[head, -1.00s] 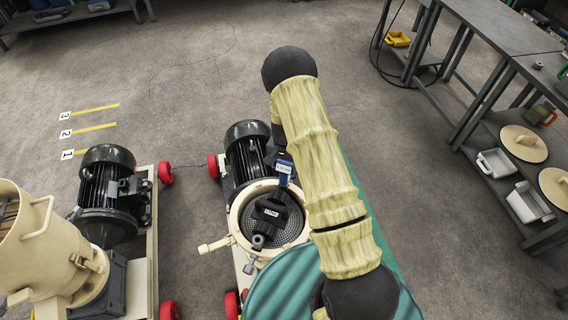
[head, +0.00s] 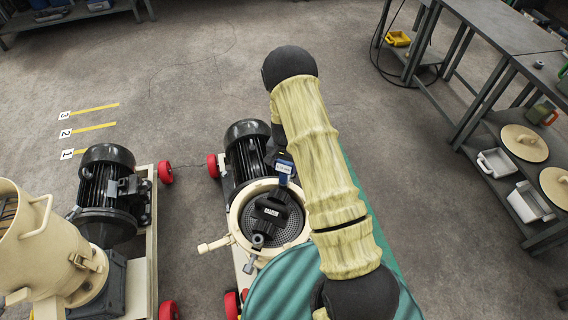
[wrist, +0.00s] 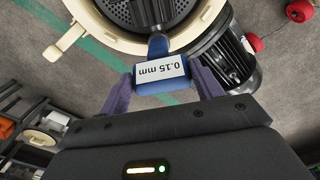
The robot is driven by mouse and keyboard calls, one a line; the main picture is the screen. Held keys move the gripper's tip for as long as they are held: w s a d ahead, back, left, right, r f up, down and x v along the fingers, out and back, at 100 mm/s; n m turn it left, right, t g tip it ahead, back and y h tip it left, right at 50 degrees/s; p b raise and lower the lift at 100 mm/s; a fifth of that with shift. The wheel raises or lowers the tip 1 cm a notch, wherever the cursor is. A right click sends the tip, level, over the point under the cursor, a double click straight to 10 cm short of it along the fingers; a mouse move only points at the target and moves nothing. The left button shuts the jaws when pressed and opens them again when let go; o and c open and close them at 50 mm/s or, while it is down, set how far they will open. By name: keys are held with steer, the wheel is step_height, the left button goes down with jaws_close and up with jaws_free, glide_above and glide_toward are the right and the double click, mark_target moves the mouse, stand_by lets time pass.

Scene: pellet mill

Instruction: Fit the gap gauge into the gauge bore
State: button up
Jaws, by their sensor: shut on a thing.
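The gap gauge (wrist: 161,72) is a blue block with a white "0.15 mm" label and a narrower blue end pointing toward the mill. My gripper (wrist: 163,84) is shut on it, with one finger on each side. In the head view the blue gauge (head: 285,167) shows at the upper right rim of the open mill chamber, beside my arm. Inside the chamber a black labelled block (head: 270,211) lies across the perforated die (head: 290,222). I cannot make out the gauge bore, nor whether the gauge's end touches anything.
The cream chamber ring (head: 236,222) has a handle at its left. A black motor (head: 246,150) stands behind it. A second mill (head: 60,245) stands at left. Grey benches (head: 490,65) with shelves stand at right. The floor between is open.

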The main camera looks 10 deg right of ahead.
steer(key=o, duration=1.8)
steer(key=shift+r, duration=0.1)
steer(key=shift+r+p, duration=2.05)
steer(key=shift+r, duration=1.35)
